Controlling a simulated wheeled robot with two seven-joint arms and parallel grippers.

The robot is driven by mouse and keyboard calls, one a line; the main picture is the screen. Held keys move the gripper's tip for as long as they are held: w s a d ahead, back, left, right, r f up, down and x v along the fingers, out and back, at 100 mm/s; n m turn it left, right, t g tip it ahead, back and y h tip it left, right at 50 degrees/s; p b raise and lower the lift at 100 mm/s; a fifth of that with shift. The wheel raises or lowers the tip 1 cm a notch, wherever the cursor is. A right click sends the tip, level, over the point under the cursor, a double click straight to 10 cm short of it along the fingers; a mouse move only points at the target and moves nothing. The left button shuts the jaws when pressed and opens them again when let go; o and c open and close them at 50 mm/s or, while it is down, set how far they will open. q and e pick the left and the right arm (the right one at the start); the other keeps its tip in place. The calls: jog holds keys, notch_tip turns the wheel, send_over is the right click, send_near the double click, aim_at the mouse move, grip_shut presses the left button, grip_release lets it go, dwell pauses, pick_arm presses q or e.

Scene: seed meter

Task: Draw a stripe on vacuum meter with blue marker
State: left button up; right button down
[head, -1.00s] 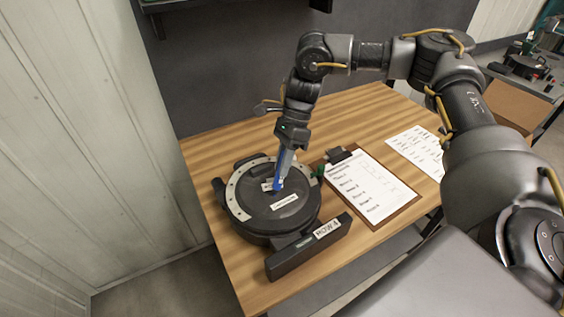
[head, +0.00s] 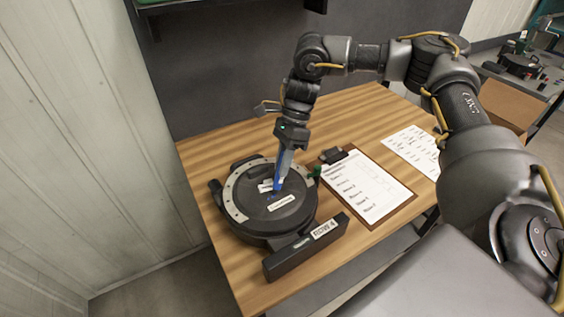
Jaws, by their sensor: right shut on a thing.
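The vacuum meter (head: 262,222) is a round dark housing with a light grey curved rim strip and white labels, lying on the wooden table. My right gripper (head: 284,163) is over the meter, pointing down, and is shut on the blue marker (head: 279,180). The marker's lower end is at the meter's top face, close to a white label; I cannot tell whether the tip touches. A small bluish trace seems to show near the tip, too small to be sure. My left gripper is not in view.
The wooden table (head: 225,150) carries a clipboard with a list (head: 368,188) right of the meter and a loose paper sheet (head: 414,148) beyond it. A small green item (head: 316,171) is beside the meter. A pale panelled wall (head: 80,130) stands at the left.

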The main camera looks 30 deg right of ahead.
jog(key=shift+d+r+p, duration=0.1)
jog(key=shift+d+p, duration=0.25)
jog(key=shift+d, duration=0.3)
dwell(0.4)
jog(key=shift+d, duration=0.75)
dwell(0.7)
jog(key=shift+p, duration=0.3)
notch_tip(320, 180, up, 6)
jog(key=p, duration=0.4)
dwell(0.5)
